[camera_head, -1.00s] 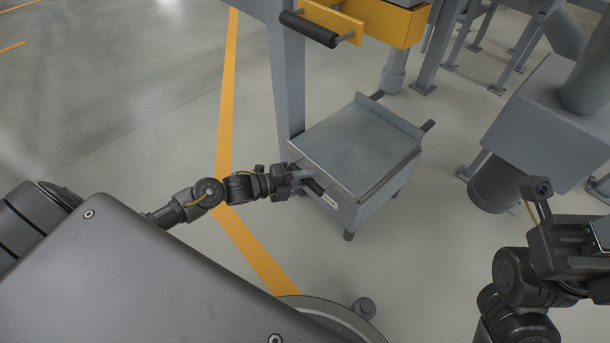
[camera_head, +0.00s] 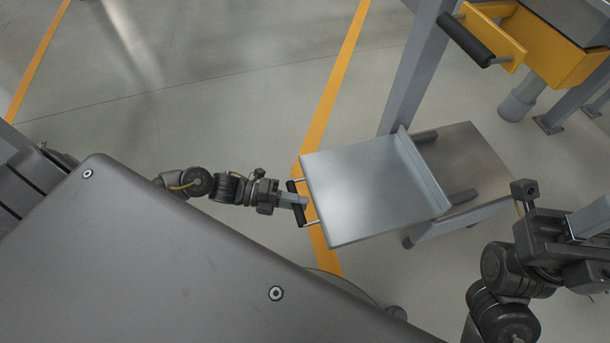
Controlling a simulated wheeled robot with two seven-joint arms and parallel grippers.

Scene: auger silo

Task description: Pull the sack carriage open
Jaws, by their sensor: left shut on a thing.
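The sack carriage (camera_head: 370,187) is a flat grey metal plate with a raised back lip. It is slid out to the left from its low base (camera_head: 472,165), and two dark rails show between them. Its black bar handle (camera_head: 296,213) is on the carriage's left edge. My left gripper (camera_head: 299,201) is shut on the middle of that handle. My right gripper (camera_head: 590,225) is at the right edge, apart from the carriage; its fingers are cut off by the frame, so its opening cannot be told.
A yellow drawer (camera_head: 500,40) with a black handle (camera_head: 466,40) is above at the top right. A grey post (camera_head: 415,75) stands behind the carriage. Yellow lines (camera_head: 340,80) mark the floor.

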